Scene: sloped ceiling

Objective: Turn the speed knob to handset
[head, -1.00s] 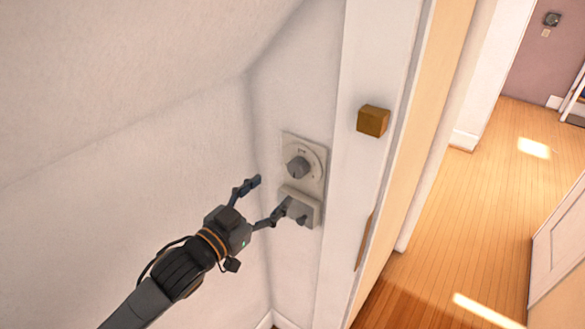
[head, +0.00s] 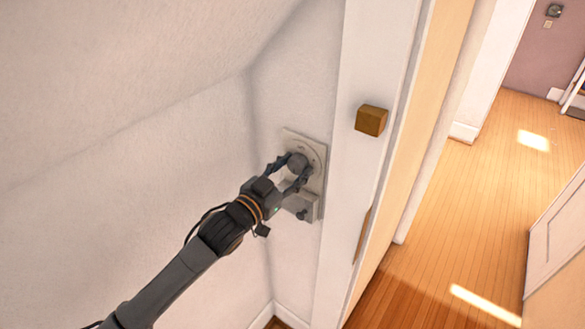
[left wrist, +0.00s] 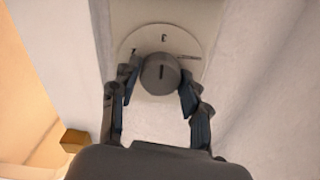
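The speed knob (head: 298,161) is a round dark grey knob on a pale wall plate (head: 318,152). In the left wrist view the knob (left wrist: 160,72) has a dark pointer mark and sits on a round pale dial (left wrist: 190,45) with small markings that I cannot read. My left gripper (head: 291,168) is at the plate, its fingers on either side of the knob. In the left wrist view the gripper's fingertips (left wrist: 160,82) are spread, close to the knob's two sides; firm contact is not clear. My right gripper is in neither view.
A pale box-shaped fitting (head: 304,204) juts out just below the knob. A brass-coloured block (head: 371,120) sticks out from the white door frame (head: 375,60) to the right. The sloped ceiling (head: 110,70) comes down at the left. Open wooden floor lies at the right.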

